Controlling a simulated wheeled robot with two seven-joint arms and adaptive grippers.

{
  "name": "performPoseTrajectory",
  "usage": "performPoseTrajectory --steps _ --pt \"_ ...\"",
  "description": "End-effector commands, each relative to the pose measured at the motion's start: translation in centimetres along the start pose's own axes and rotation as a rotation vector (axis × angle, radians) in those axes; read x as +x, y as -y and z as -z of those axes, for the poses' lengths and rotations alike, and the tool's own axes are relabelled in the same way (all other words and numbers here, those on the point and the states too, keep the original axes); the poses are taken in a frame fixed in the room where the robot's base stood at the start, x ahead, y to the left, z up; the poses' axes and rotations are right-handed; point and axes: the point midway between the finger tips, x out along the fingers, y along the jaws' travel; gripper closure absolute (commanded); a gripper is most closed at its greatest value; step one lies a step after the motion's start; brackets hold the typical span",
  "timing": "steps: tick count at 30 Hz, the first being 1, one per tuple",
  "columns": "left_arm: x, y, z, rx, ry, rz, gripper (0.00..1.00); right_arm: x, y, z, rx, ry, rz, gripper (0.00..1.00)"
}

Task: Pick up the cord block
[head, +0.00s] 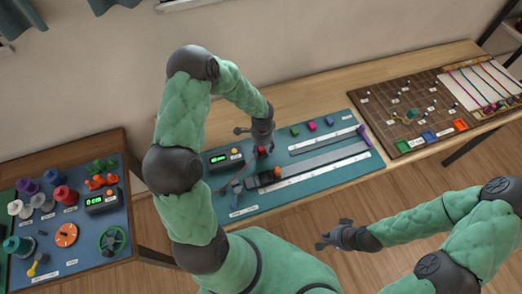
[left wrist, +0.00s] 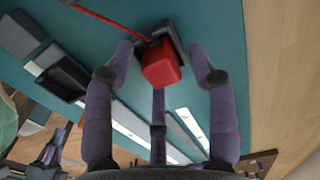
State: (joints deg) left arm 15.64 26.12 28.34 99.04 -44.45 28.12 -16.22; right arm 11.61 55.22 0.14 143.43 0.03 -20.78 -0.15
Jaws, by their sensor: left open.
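The red cord block (left wrist: 161,64) sits in a small dark holder at the top middle of the left wrist view, with a thin red cord (left wrist: 108,20) running off to the upper left. In the head view the red block (head: 261,150) shows partly, beneath my left gripper (head: 256,145). In the left wrist view my left gripper (left wrist: 160,72) is open, its purple-grey fingers spread around the block with gaps visible on both sides. My right gripper (head: 322,241) is open and empty, out over the floor in front of the table.
The teal mat (head: 350,155) carries a timer (head: 223,158), green, magenta and blue blocks, a long grey track and a dark device with an orange part (head: 277,172). A brown board (head: 400,105) lies to the right. A side table (head: 70,150) with spools stands left.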

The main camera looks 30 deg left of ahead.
Motion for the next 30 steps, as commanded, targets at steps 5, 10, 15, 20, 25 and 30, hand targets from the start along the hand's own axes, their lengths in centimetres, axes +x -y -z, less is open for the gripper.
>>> performPoseTrajectory --steps 5,10,15,20,25,30 --pt "-0.2 0.0 0.0 0.0 0.0 0.001 0.43 -0.1 0.0 0.0 0.0 0.0 0.0 1.0" --pt "-1.8 0.1 0.1 -0.001 -0.002 0.003 0.43 -0.4 0.1 0.0 0.0 0.0 0.0 1.0" --pt "-4.5 0.1 -0.6 -0.002 -0.002 0.003 0.43 -0.9 0.3 0.0 0.0 0.0 0.0 1.0" --pt "-7.1 0.1 -0.8 0.0 -0.002 0.003 0.43 -1.3 0.5 -0.1 0.0 0.0 0.0 1.0" --pt "-9.3 0.1 -0.9 0.0 -0.001 0.003 0.43 -1.6 0.6 -0.1 0.0 0.0 0.0 1.0" --pt "-10.5 0.0 -1.0 -0.001 0.0 0.0 0.43 -1.8 0.6 -0.1 0.0 0.0 0.0 1.0"
